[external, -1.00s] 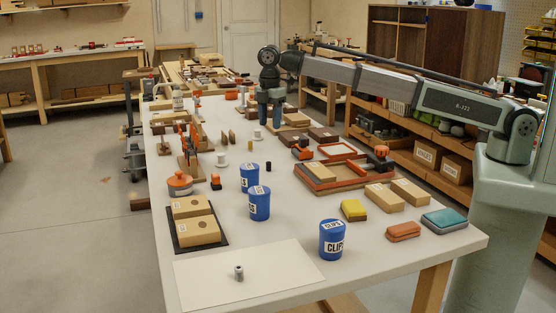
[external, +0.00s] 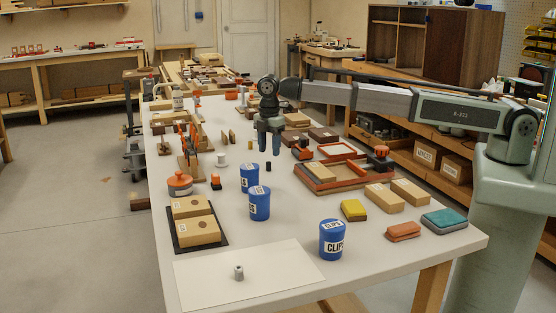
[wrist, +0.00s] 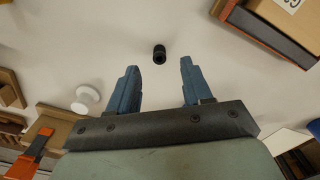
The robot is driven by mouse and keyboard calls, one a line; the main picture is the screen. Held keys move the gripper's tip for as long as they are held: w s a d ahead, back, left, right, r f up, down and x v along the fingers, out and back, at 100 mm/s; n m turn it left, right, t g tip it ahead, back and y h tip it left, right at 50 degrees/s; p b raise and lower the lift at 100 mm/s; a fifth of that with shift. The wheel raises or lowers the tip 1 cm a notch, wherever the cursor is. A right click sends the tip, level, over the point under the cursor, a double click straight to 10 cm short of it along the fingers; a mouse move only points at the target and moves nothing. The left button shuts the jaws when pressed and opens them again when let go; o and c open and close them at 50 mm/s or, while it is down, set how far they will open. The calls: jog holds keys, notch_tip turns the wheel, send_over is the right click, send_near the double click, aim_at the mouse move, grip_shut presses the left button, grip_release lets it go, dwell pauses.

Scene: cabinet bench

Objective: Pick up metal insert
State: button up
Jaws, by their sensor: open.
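A small grey metal-looking cylinder with a dark top (external: 239,272) stands upright on a white sheet (external: 290,262) at the near end of the bench. A small black cylinder (external: 268,165) stands on the bare tabletop farther back; in the wrist view a dark round opening shows in the black cylinder (wrist: 159,54). I cannot tell for certain which of the two is the metal insert. My gripper (external: 269,150) is open and empty, pointing down above the bench just behind the black cylinder. In the wrist view my gripper's fingers (wrist: 160,70) stand apart, with the black cylinder beyond their tips.
Two blue tubs (external: 249,177) stand just in front of the black cylinder; a blue clips tub (external: 332,240) stands nearer. A wooden tray (external: 322,180) lies to the right. A white spool (external: 221,160) stands to the left. A small brass-coloured cylinder (external: 250,145) is close by.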

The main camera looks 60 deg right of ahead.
aim_at(269, 166)
jog(key=shift+w+a+f, duration=0.1)
jog(key=shift+f, duration=2.15)
grip_shut()
